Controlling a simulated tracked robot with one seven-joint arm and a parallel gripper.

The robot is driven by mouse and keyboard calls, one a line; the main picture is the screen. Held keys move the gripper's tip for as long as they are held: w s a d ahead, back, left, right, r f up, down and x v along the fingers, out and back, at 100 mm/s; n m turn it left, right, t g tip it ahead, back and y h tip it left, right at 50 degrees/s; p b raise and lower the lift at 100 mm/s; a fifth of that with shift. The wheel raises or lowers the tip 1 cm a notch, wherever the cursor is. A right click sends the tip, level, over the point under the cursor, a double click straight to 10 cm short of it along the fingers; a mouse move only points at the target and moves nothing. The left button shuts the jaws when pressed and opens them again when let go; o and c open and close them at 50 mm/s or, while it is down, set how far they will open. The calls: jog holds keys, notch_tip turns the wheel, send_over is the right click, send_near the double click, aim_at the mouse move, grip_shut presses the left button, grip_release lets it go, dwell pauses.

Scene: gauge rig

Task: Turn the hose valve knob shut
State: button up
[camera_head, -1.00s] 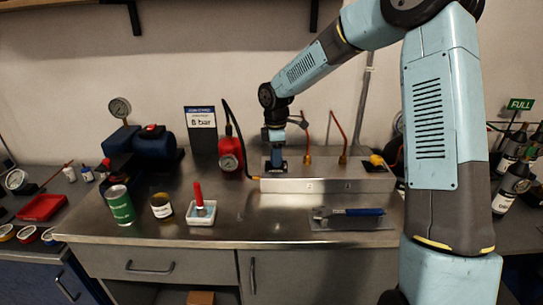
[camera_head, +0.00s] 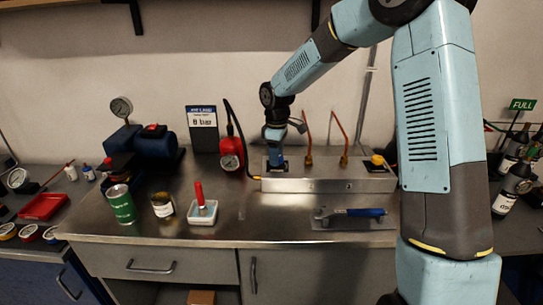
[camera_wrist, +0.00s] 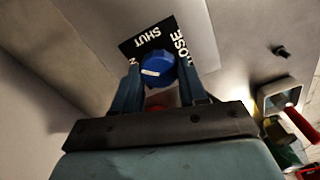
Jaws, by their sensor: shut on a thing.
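The hose valve knob (camera_wrist: 158,68) is blue with a white mark. In the wrist view it sits between the two fingers of my gripper (camera_wrist: 160,82), which is shut on it. The knob stands on a black plate (camera_wrist: 133,45) with white lettering that reads SHUT and HOSE. The white mark lies on the knob's near left side, apart from the word SHUT. In the head view my gripper (camera_head: 274,160) points down at the left end of the steel block (camera_head: 325,180). The knob is hidden there behind my gripper.
A red gauge unit (camera_head: 231,153) with a black hose stands just left of my gripper. Two copper pipes (camera_head: 307,135) rise from the block to the right. A yellow knob (camera_head: 377,160) is at its right end. A blue-handled wrench (camera_head: 350,212) lies in front.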

jog(key=m, duration=0.6)
jog(key=shift+w+d+m, duration=0.15)
jog(key=shift+d+m, duration=0.15)
jog(key=m, duration=0.6)
dwell(0.4)
jog(key=o, duration=1.1)
jog(key=shift+c, duration=0.2)
notch_tip(320, 180, up, 14)
jog(key=shift+f, duration=0.15)
